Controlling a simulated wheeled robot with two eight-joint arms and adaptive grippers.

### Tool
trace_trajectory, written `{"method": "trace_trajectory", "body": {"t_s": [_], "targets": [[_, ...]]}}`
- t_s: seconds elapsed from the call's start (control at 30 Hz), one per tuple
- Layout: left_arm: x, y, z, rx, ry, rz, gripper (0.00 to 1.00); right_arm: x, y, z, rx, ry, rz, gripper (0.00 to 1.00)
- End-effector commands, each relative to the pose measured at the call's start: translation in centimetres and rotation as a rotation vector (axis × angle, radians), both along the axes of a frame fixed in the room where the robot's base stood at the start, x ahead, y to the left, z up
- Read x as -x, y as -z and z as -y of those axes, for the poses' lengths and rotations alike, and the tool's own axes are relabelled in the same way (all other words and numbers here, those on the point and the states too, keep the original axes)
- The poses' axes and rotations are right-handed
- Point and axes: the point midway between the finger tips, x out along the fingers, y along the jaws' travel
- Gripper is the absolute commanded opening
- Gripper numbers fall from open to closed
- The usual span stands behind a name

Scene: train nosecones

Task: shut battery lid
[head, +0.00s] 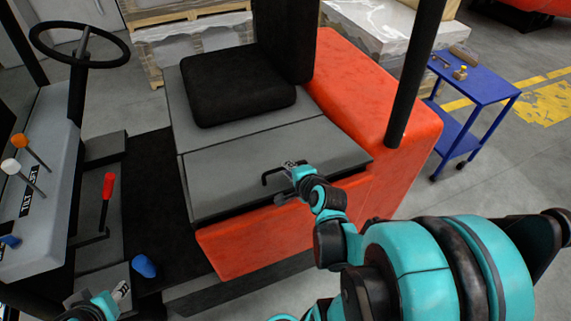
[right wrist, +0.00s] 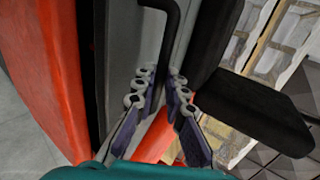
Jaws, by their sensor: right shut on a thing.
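The grey battery lid (head: 235,165) is the flat panel on the orange forklift, in front of the black seat. A black bar handle (head: 268,177) sits near its front edge and also shows in the right wrist view (right wrist: 172,30). My right gripper (head: 286,177) is shut on this handle; in the right wrist view its fingers (right wrist: 162,85) sit on both sides of the bar. A dark strip shows between the lid's front edge and the orange body. I cannot tell how wide that gap is. My left gripper (head: 82,299) shows only partly at the lower left, its fingers unclear.
The black seat (head: 240,85) stands behind the lid and a black post (head: 418,70) to its right. The steering wheel (head: 80,45) and a red-handled lever (head: 108,188) are at left. A blue cart (head: 478,85) stands at the far right.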

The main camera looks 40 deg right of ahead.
Motion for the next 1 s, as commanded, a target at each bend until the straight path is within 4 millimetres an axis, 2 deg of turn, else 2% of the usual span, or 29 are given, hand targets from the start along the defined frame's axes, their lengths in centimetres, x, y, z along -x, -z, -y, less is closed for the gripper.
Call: {"method": "trace_trajectory", "body": {"t_s": [0.03, 0.1, 0.4, 0.6, 1.0], "targets": [[0.0, 1.9, 0.0, 0.0, 0.0, 0.0, 0.4, 0.4, 2.0, -0.1, -0.002, 0.0, -0.002, 0.0], [0.0, 3.0, 0.0, 0.0, 0.0, 0.0, 0.4, 0.7, 3.3, -0.2, -0.002, 0.0, -0.003, 0.0], [0.0, 6.2, 0.0, 0.0, 0.0, 0.0, 0.4, 1.5, 6.8, -0.4, -0.002, 0.0, -0.004, 0.0], [0.0, 6.9, 0.0, 0.0, 0.0, 0.0, 0.4, 1.7, 7.8, -0.5, -0.002, -0.003, -0.009, 0.0], [0.0, 7.0, 0.0, 0.0, 0.0, 0.0, 0.4, 1.8, 8.0, -0.5, 0.0, -0.003, -0.01, 0.0]]}}
